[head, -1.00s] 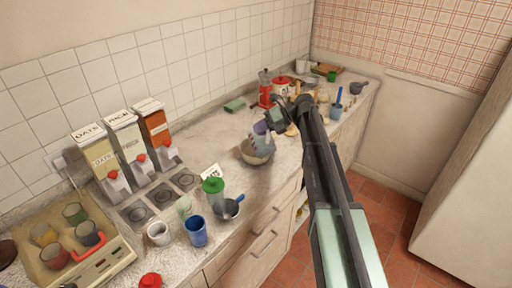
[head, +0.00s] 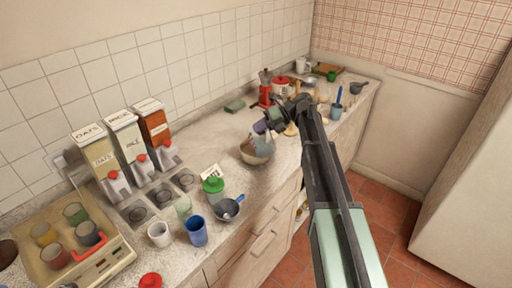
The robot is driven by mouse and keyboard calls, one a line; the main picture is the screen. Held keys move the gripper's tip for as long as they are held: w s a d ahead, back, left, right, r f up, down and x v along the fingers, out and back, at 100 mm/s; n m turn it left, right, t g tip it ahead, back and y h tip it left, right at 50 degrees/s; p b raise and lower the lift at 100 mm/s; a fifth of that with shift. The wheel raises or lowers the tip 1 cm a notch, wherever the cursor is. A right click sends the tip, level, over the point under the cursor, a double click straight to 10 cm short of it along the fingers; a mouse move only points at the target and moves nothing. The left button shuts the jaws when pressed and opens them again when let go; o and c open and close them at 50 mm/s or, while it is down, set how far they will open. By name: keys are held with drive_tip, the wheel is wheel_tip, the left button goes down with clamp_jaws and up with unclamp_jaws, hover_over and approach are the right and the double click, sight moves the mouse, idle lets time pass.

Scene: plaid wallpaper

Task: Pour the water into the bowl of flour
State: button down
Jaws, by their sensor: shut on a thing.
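My gripper (head: 274,117) is at the end of the dark arm, over the middle of the counter. It is shut on a small purple-blue cup (head: 260,127), which is tilted above the bowl. The beige bowl (head: 255,158) stands on the counter right below the cup. A pale blue-grey patch shows between the cup and the bowl; I cannot tell whether it is water or part of the cup. The flour and the inside of the bowl are mostly hidden. The fingertips are too small to see clearly.
Left of the bowl stand a green-lidded jar (head: 213,190), a dark saucepan (head: 228,208), a blue cup (head: 196,231) and a white cup (head: 159,234). A red moka pot (head: 265,88) and several utensils stand behind.

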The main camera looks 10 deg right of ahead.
drive_tip(key=shift+w+a+f+m+g, duration=0.1)
drive_tip(key=shift+w+m+g, duration=0.25)
drive_tip(key=shift+w, duration=0.15)
drive_tip(key=shift+w+a+f+m+g, duration=0.1)
drive_tip(key=shift+w+m+g, duration=0.2)
drive_tip(key=shift+w, duration=0.2)
idle(2.1)
drive_tip(key=s+n+t, duration=0.1)
drive_tip(key=s, duration=0.2)
drive_tip(key=shift+d, duration=0.1)
drive_tip(key=shift+d+r+n+t, duration=0.15)
drive_tip(key=shift+r+n+t, duration=0.2)
drive_tip(key=shift+n+t, duration=0.1)
drive_tip(key=shift+f+b, duration=0.3)
drive_tip(key=s+d+f+n+t+y+b, duration=0.1)
drive_tip(key=s+f+n+t+y+b, duration=0.3)
drive_tip(key=b, duration=1.1)
drive_tip(key=s+f+n+t, duration=0.1)
drive_tip(key=s+f+n, duration=0.2)
drive_tip(key=s, duration=0.3)
drive_tip(key=shift+d+f+n+t+y+b, duration=0.15)
drive_tip(key=shift+d+n+t+y+b, duration=0.2)
drive_tip(key=shift+n, duration=0.25)
